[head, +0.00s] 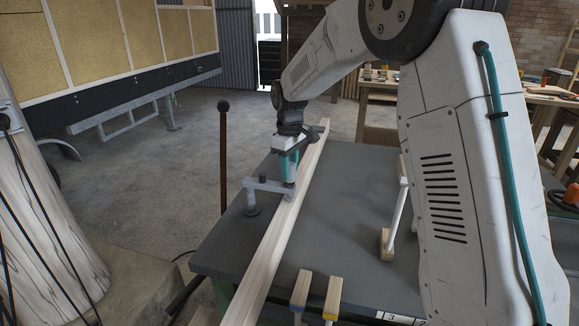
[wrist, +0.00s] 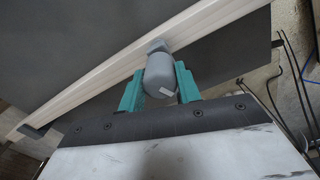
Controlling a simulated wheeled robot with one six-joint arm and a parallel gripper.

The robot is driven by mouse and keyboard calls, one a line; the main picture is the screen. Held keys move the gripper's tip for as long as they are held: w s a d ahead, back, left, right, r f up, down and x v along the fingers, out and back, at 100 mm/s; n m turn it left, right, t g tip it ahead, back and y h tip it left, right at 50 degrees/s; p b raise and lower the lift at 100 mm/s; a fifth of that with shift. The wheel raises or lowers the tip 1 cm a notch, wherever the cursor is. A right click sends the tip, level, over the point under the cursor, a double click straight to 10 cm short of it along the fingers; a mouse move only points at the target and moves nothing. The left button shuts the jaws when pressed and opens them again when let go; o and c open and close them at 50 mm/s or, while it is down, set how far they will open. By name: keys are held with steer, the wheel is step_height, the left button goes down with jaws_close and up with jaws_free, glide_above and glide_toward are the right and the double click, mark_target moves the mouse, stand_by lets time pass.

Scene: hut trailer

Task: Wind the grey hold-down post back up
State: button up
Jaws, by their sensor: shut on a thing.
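The grey hold-down post (head: 290,192) stands at the right end of a grey bracket (head: 268,185). It is at the pale timber beam (head: 270,250) on the dark bench. The bracket's other end has a round foot (head: 252,209) on the bench, left of the beam. My gripper (head: 289,172) comes down from above and is shut on the post. In the wrist view, its teal fingers (wrist: 159,92) lie on either side of the post's rounded grey top (wrist: 160,72). The post's lower end and its contact with the beam are hidden.
A brown rod with a black knob (head: 223,150) stands by the bench's left edge. Two wooden bars (head: 317,292) are at the front. The bench top (head: 340,220) is clear between beam and rod.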

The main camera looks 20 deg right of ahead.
steer(key=n, duration=0.5)
steer(key=shift+w+r, duration=0.1)
stand_by(0.5)
steer(key=o, duration=1)
steer(key=shift+c, duration=0.2)
step_height(320, 180, up, 8)
steer(key=shift+a+f, duration=0.1)
steer(key=shift+f, duration=0.05)
